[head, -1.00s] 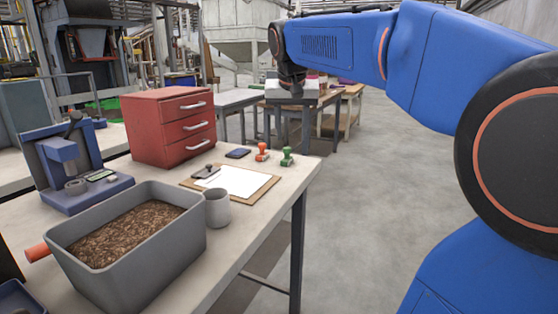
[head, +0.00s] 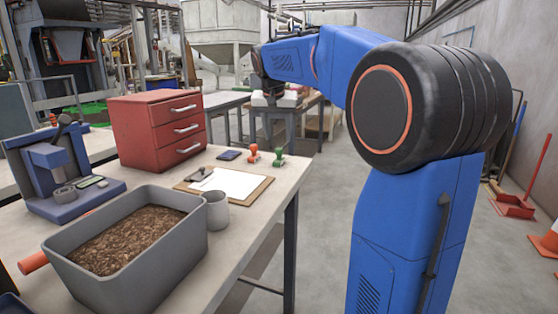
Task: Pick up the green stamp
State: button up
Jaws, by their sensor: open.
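The green stamp (head: 278,158) stands upright on the workbench (head: 262,190), near its far right corner. It is just right of a red stamp (head: 253,155), with a small gap between them. My gripper (head: 271,100) hangs at the far end of my blue arm, above and beyond the stamps in the picture. It is small and dark against a pale thing behind it, so its fingers are hard to make out. It is open, holds nothing that I can see, and is apart from the green stamp.
A red drawer cabinet (head: 130,135), a grey cup (head: 217,212), a bin of pellets (head: 190,245) and a blue device (head: 50,190) share the bench.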

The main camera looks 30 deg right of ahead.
aim_at(279, 149)
jog(key=shift+x, duration=4.3)
jog(key=shift+w+r, duration=0.1)
jog(key=shift+w, duration=0.1)
jog(key=shift+c, duration=0.2)
jog(key=c, duration=1.1)
